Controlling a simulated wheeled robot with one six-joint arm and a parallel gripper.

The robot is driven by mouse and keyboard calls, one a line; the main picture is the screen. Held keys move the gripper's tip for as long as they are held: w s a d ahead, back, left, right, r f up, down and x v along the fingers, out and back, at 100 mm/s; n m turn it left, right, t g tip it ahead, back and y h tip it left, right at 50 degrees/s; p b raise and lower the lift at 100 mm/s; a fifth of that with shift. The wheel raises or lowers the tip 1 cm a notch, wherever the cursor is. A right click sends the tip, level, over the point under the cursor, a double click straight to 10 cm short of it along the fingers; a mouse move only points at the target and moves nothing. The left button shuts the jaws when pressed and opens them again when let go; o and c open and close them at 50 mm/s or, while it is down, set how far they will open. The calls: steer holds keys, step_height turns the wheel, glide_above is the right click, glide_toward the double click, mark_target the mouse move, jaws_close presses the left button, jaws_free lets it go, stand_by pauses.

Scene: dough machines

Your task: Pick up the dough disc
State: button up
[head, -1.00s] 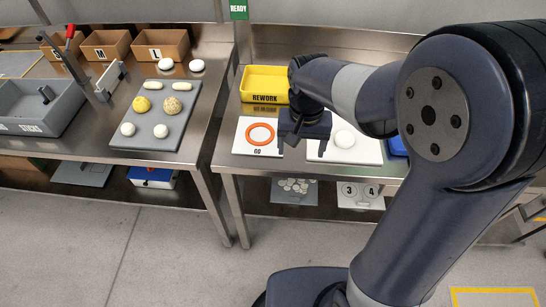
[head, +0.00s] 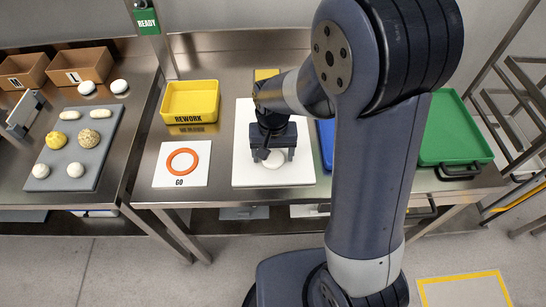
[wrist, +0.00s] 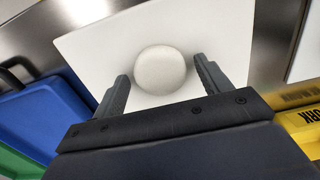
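The dough disc (head: 273,160) is pale, round and slightly domed. It lies on a white board (head: 243,128) on the steel bench. My gripper (head: 272,156) points down over the board, with its fingers to either side of the disc in the head view. In the wrist view, the disc (wrist: 160,70) shows whole, between and slightly beyond the open fingertips (wrist: 160,72), with a gap on each side. The gripper holds nothing. Part of the disc is hidden by the gripper in the head view, and fingertip height above the board is hard to tell.
Left of the board are a GO card with an orange ring (head: 182,162) and a yellow REWORK bin (head: 190,103). A blue tray (head: 326,146) and a green tray (head: 450,135) are to the right. A grey board (head: 95,150) with dough pieces is on the left bench.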

steer(key=c, duration=1)
